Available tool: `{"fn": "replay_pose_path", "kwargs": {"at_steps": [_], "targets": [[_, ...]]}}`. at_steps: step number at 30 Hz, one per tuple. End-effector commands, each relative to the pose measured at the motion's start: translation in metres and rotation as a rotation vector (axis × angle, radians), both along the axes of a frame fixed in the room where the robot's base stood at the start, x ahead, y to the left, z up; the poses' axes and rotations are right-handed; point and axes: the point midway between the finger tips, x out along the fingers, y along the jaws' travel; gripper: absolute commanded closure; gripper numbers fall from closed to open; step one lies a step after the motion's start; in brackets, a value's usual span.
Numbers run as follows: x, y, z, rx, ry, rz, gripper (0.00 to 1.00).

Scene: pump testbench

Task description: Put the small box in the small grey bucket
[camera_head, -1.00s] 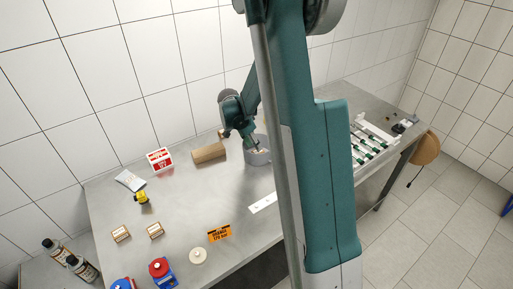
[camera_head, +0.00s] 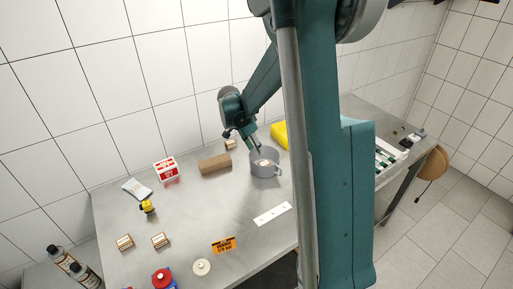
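The small grey bucket (camera_head: 266,169) stands on the metal table, with a handle on its right side. A small pale box (camera_head: 264,162) shows inside it. My gripper (camera_head: 254,147) is at the bucket's rear left rim, tilted downward. Its fingertips appear apart from the box inside, but they are too small to tell whether they are open or shut. Other small brown-and-white boxes stand on the table: one (camera_head: 230,144) behind the bucket to the left, and two at the front left (camera_head: 125,242) (camera_head: 160,240).
A brown block (camera_head: 215,164) lies left of the bucket, and a yellow object (camera_head: 280,135) stands behind it. A white strip (camera_head: 272,214), an orange sign (camera_head: 223,245) and a red-and-white box (camera_head: 166,169) are also on the table. My arm hides part of the right side.

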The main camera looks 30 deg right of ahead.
Motion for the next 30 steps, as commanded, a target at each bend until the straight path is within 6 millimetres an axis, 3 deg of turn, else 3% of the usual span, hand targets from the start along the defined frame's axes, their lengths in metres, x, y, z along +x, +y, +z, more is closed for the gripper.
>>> {"fn": "replay_pose_path", "kwargs": {"at_steps": [17, 30], "targets": [[-0.002, 0.004, 0.005, 0.003, -0.001, 0.021, 0.70], [-0.024, 0.038, 0.048, 0.024, -0.007, 0.189, 0.70]]}}
